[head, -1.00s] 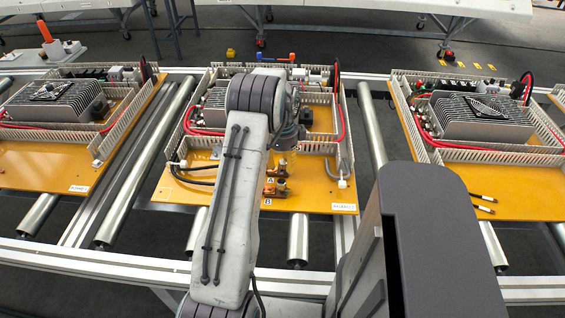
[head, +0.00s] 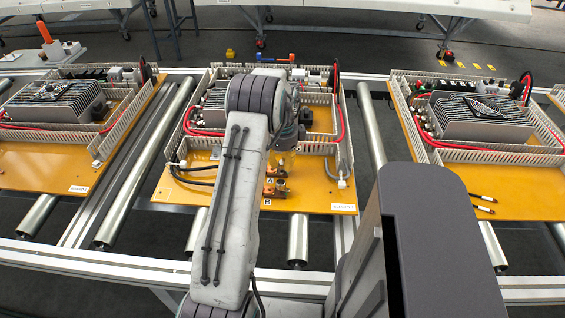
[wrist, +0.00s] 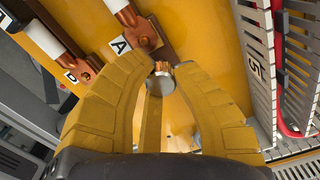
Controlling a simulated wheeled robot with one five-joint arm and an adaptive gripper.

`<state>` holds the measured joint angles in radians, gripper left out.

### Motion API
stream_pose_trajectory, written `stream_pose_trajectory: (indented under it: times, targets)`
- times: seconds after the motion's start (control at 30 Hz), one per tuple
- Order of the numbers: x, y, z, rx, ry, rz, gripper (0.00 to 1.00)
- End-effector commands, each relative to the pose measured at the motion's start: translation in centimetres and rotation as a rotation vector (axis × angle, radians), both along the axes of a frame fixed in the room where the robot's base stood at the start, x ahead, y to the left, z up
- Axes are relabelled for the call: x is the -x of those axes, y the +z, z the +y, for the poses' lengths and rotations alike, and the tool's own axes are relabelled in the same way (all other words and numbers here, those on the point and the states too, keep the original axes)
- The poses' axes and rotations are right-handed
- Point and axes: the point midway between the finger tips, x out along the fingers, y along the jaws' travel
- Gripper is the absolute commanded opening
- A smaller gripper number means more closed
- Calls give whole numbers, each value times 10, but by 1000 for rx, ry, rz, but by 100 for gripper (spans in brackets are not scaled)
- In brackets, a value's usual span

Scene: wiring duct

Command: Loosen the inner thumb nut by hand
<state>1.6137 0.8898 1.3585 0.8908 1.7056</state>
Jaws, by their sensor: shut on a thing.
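In the wrist view my gripper (wrist: 161,76) has two curved yellow fingers, closed on a small round metal piece (wrist: 161,66), which appears to be the thumb nut. The fingers hide most of it, and I cannot tell whether it still sits on a stud. Just beyond the fingertips are a copper lug with a white sleeve and an "A" label (wrist: 119,45). A second copper lug (wrist: 86,75) lies to the left by another label. In the head view the copper terminals (head: 275,187) sit at the front of the middle yellow board (head: 315,196), just below my wrist.
Slotted wiring duct walls (wrist: 262,62) stand close to the right of my gripper in the wrist view. A red cable (wrist: 283,110) runs there. Dark cables (head: 195,180) lie left of the terminals in the head view. Similar boards stand on the left and right.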

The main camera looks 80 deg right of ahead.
Motion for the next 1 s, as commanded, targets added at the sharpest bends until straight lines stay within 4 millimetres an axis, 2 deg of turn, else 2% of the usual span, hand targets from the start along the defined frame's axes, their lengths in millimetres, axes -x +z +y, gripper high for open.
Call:
stream_pose_trajectory:
  times: [0.17,0.7,1.0]
  targets:
    - [-1,-3,2,-6,148,-1,0]
    - [-1,-4,4,-10,774,-3,0]
    - [-1,-5,5,-11,937,-4,0]
